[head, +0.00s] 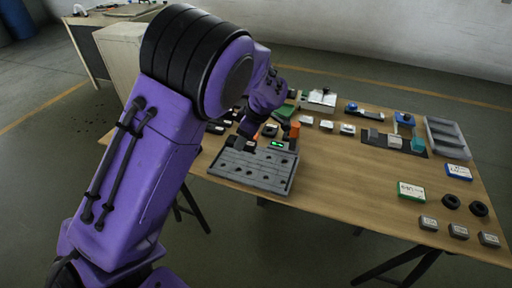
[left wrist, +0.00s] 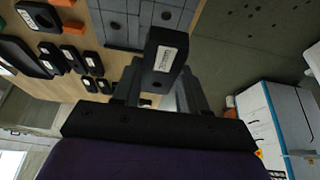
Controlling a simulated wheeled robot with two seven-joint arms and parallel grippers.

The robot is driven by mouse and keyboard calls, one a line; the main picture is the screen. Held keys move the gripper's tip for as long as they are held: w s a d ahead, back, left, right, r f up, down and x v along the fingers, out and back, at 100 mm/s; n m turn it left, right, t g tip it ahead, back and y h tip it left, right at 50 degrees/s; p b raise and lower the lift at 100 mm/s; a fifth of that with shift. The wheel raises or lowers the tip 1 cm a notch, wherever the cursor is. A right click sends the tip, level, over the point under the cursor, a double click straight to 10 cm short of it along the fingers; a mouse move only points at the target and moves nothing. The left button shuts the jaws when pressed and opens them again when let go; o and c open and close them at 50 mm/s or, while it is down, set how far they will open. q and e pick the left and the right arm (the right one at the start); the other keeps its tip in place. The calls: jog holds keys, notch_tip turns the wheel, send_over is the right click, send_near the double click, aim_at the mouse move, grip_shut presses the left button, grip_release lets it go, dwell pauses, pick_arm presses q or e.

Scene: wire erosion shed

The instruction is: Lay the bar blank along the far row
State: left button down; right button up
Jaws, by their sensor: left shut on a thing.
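My left gripper (head: 247,136) is over the far left part of a grey plate with holes (head: 240,180). In the left wrist view, my left gripper (left wrist: 160,95) is shut on a dark block with a white label, which I take to be the bar blank (left wrist: 153,55). The block's lower end is between the fingers. The grey plate (left wrist: 120,18) shows beyond it, with rows of dark holes. My own arm and gripper hide part of the plate's far edge in the head view. I cannot tell whether the block touches the plate. My right gripper is not in view.
Several small dark blocks (left wrist: 50,60) lie beside the plate. A small device with a green display (head: 277,144) is at the plate's far edge. A green-edged card (head: 411,191), black rings (head: 451,201) and a grey tray (head: 433,120) are right. The table's middle is clear.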

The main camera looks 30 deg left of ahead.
pick_arm(q)
jog(key=p, duration=0.1)
send_over(256, 154)
jog(key=f, duration=0.6)
jog(key=shift+s+f, duration=0.25)
jog(key=shift+f, duration=0.15)
jog(key=f, duration=0.3)
jog(key=shift+w+f+p, duration=0.1)
jog(key=shift+w+p, duration=0.2)
jog(key=shift+p, duration=0.05)
jog(key=shift+f, duration=0.4)
jog(key=shift+f, duration=0.25)
jog(key=c, duration=1)
grip_release()
jog(key=shift+f, duration=0.1)
jog(key=o, duration=0.4)
jog(key=shift+d, duration=0.1)
